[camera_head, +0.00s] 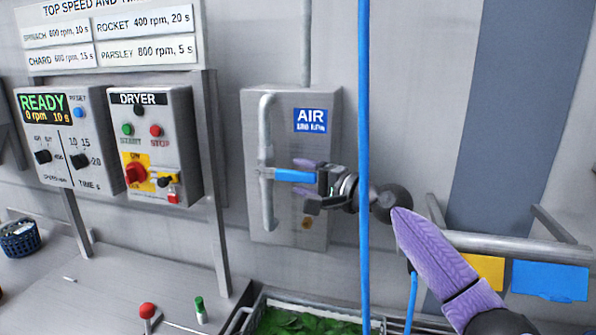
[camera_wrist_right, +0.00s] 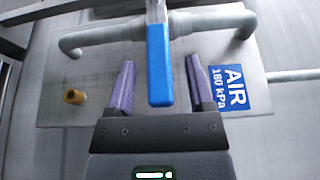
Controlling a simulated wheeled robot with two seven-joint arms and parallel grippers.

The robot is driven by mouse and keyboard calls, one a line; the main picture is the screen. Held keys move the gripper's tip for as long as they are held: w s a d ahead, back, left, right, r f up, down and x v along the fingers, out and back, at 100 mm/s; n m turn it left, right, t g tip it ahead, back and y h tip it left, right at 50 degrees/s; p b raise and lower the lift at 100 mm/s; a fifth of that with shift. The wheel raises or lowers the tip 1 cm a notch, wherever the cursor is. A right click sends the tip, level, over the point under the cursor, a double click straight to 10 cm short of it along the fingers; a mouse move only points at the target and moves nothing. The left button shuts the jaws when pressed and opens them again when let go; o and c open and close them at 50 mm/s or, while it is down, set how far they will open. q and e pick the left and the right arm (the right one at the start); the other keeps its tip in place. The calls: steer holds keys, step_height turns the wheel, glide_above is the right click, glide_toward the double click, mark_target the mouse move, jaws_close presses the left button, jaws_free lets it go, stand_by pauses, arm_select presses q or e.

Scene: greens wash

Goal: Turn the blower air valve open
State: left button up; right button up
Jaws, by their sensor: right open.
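The air valve has a blue lever handle (camera_head: 295,176), set on a grey vertical pipe (camera_head: 265,205) in front of the AIR panel. The lever sticks out to the right, square across the pipe. In the right wrist view the blue lever (camera_wrist_right: 160,65) hangs from the pipe (camera_wrist_right: 205,22) between the fingers. My right gripper (camera_head: 306,182) is open, with one purple finger on each side of the lever. In the right wrist view gaps show between the lever and both fingers (camera_wrist_right: 160,80). My left gripper is out of view.
A blue hose (camera_head: 363,120) hangs vertically in front of my right wrist. A dryer box (camera_head: 185,105) and a READY control box (camera_head: 45,180) stand to the left. Below are a tray of greens (camera_head: 258,308) and a red-knobbed lever (camera_head: 147,311). A rail (camera_head: 500,245) runs at right.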

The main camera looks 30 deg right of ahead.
steer(key=shift+x, duration=0.75)
jaws_close()
stand_by(0.9)
